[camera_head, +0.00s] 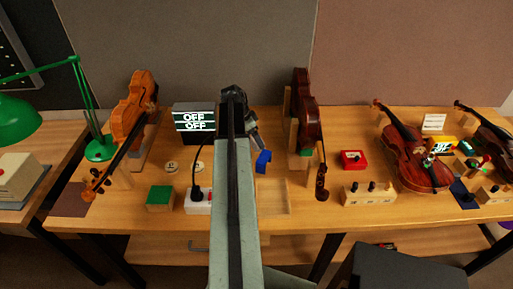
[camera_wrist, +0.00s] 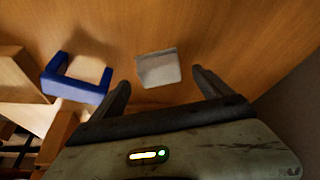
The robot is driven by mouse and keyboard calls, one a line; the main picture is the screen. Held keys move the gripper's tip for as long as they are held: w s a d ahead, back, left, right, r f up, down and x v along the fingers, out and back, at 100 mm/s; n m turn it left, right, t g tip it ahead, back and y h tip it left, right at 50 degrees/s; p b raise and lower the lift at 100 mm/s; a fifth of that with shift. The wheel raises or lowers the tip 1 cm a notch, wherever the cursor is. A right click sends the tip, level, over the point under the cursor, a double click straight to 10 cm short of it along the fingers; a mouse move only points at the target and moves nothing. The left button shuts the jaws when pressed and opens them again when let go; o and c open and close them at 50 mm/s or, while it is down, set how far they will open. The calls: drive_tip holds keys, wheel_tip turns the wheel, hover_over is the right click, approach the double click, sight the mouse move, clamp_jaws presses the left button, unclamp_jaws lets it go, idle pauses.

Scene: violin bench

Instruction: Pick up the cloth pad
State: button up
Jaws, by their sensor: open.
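A small pale grey square pad (camera_wrist: 158,68), which looks like the cloth pad, lies on the wooden bench in the wrist view. My gripper (camera_wrist: 164,83) is open, with one dark finger to the left of the pad and one to the right. The pad sits between and slightly beyond the fingertips, and nothing is held. How high the fingers are above the bench is hard to tell. In the head view my arm hides the pad.
A blue U-shaped piece (camera_wrist: 76,82) stands left of my gripper; it also shows in the head view (camera_head: 263,161). A display box (camera_head: 194,122) and an upright violin (camera_head: 306,115) flank my arm. A red box (camera_head: 354,160) is farther right.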

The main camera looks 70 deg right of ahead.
drive_tip(key=b+x, duration=0.2)
drive_tip(key=x, duration=0.1)
drive_tip(key=shift+w+f, duration=0.1)
drive_tip(key=shift+f, duration=0.1)
drive_tip(key=shift+r, duration=0.2)
drive_tip(key=c, duration=1.6)
wheel_tip(320, 180, up, 10)
drive_tip(key=p, duration=1)
drive_tip(key=shift+p, duration=0.3)
